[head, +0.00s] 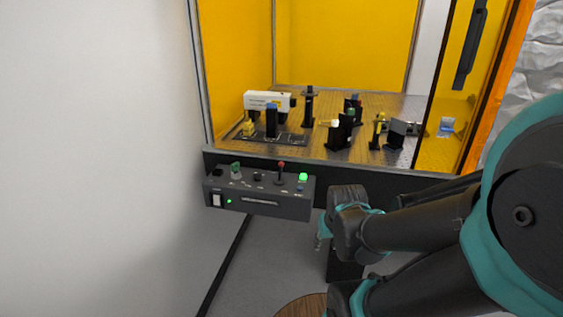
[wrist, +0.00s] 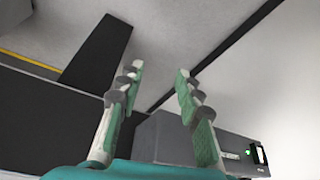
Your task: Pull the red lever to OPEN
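The red lever (head: 281,168) stands on top of a dark control box (head: 262,205) at the front edge of the optical bench in the head view. Its label is too small to read. My gripper (head: 319,240) is partly hidden behind my own arm, to the right of the box and lower than it. In the wrist view my gripper (wrist: 160,82) shows two green-padded fingers spread apart with nothing between them. The control box (wrist: 180,140) shows behind and below the fingers there. The red lever is not visible in the wrist view.
The box also carries a green knob (head: 236,169), a green light (head: 303,177) and a white switch (head: 216,200). Above it is the optics table (head: 375,105) inside orange panels. A white wall (head: 95,150) stands at left. A round wooden top (head: 303,307) is below.

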